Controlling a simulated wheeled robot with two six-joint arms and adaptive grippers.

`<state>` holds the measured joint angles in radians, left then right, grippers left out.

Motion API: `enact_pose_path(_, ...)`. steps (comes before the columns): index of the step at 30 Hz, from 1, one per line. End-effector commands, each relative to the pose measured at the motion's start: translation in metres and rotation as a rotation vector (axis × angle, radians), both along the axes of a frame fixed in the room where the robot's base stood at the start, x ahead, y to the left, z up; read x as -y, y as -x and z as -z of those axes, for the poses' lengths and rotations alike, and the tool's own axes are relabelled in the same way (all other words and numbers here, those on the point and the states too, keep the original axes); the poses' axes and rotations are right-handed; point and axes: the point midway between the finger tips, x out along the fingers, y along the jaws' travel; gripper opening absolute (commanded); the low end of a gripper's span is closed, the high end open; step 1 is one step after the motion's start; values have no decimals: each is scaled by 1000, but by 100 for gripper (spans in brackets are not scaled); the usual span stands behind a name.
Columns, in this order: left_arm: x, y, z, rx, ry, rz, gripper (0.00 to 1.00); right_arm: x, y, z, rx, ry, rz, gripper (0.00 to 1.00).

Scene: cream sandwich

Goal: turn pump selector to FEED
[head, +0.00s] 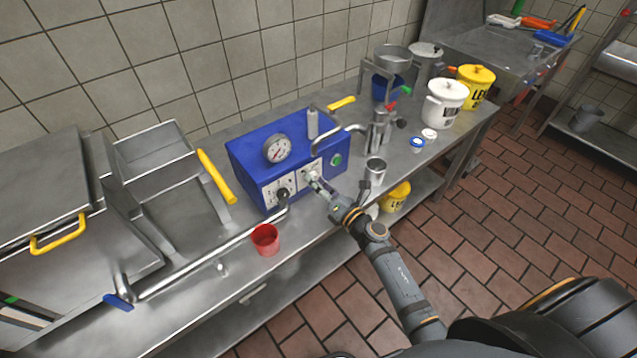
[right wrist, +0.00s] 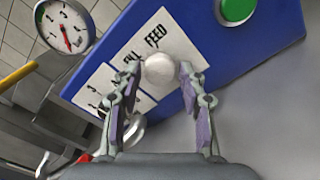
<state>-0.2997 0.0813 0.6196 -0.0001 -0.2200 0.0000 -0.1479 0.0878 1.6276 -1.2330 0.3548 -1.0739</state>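The blue pump box (head: 245,152) stands on the steel counter. Its white selector knob (right wrist: 160,70) sits on a white plate (right wrist: 172,42) printed with FEED and what looks like FILL. The knob's setting cannot be read. My right gripper (head: 314,182) is at the front of the box and largely covers the knob in the head view. In the right wrist view my right gripper (right wrist: 158,72) has its two fingers apart, one on each side of the knob. Small gaps seem to show; contact is unclear. My left gripper is not in view.
A dial gauge (head: 277,150), a green button (head: 337,160) and a black knob (head: 283,194) are on the box. A red cup (head: 265,240) and a steel pipe (head: 190,278) are in front. A steel cup (head: 375,171) stands right of my right gripper.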

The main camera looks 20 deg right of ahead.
Motion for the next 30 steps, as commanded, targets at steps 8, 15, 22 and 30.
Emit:
enact_pose_path(8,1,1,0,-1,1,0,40,0,0,0,0,0,0,2)
enact_pose_path(15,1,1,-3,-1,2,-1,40,0,0,-1,-10,-25,1,2)
enact_pose_path(22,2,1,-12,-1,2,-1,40,0,0,-2,-51,-136,1,2)
enact_pose_path(30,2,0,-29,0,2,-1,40,0,0,-3,-133,-361,1,2)
